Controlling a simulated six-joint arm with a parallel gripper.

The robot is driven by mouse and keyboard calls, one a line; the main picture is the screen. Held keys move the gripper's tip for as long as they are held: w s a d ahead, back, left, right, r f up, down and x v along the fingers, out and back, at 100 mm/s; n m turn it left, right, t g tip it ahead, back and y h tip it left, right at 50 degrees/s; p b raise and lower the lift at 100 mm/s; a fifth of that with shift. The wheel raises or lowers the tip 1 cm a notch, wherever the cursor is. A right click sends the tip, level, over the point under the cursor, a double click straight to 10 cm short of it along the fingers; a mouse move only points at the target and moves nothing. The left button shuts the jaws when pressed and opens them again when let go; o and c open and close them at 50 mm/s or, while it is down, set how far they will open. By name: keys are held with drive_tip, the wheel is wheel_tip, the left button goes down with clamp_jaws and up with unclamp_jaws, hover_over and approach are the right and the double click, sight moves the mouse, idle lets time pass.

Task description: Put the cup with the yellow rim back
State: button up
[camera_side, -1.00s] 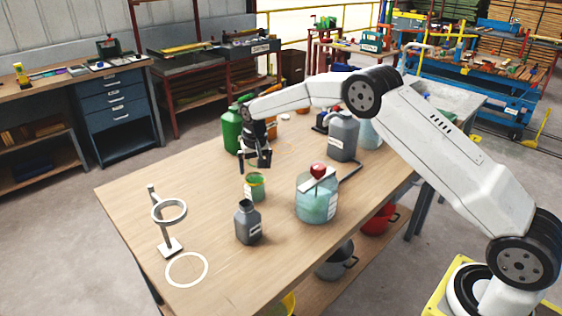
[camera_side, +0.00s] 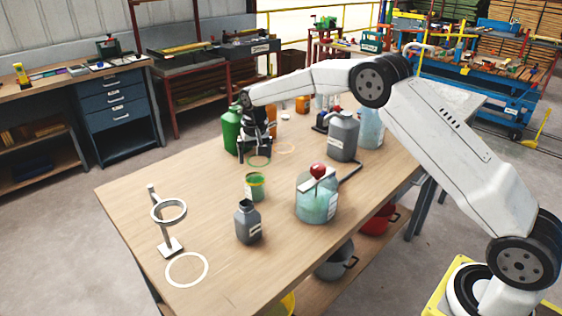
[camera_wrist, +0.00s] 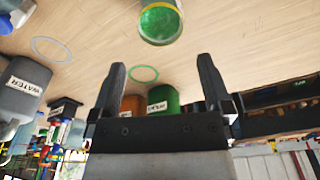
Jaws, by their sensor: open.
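The cup with the yellow rim (camera_side: 255,187) stands upright on the table near its middle; it looks green. It also shows at the top of the wrist view (camera_wrist: 160,22), partly cut off, apart from the fingers. My gripper (camera_side: 256,152) is behind the cup in the side view, near a thin green ring mark (camera_side: 259,161) on the table. The gripper is open and empty, with both fingers spread in the wrist view (camera_wrist: 162,76). The green ring mark shows empty between the fingertips there (camera_wrist: 144,74).
A green bottle (camera_side: 231,131) stands close left of my gripper. A grey bottle (camera_side: 248,222), a glass vessel with a red knob (camera_side: 316,200) and a grey jug (camera_side: 343,137) stand around the cup. A ring stand (camera_side: 169,212) and white ring mark (camera_side: 187,268) are front left.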

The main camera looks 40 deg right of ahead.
drive_tip(key=shift+s, duration=0.1)
drive_tip(key=shift+s+a+r, duration=0.1)
drive_tip(key=shift+s+r, duration=0.15)
drive_tip(key=shift+s, duration=0.2)
drive_tip(key=s+a+n+t, duration=0.1)
drive_tip(key=s+n, duration=0.3)
drive_tip(key=s, duration=2.8)
drive_tip(key=shift+s+a+n+y, duration=0.2)
drive_tip(key=shift+a+n+y, duration=0.1)
drive_tip(key=shift+a, duration=0.3)
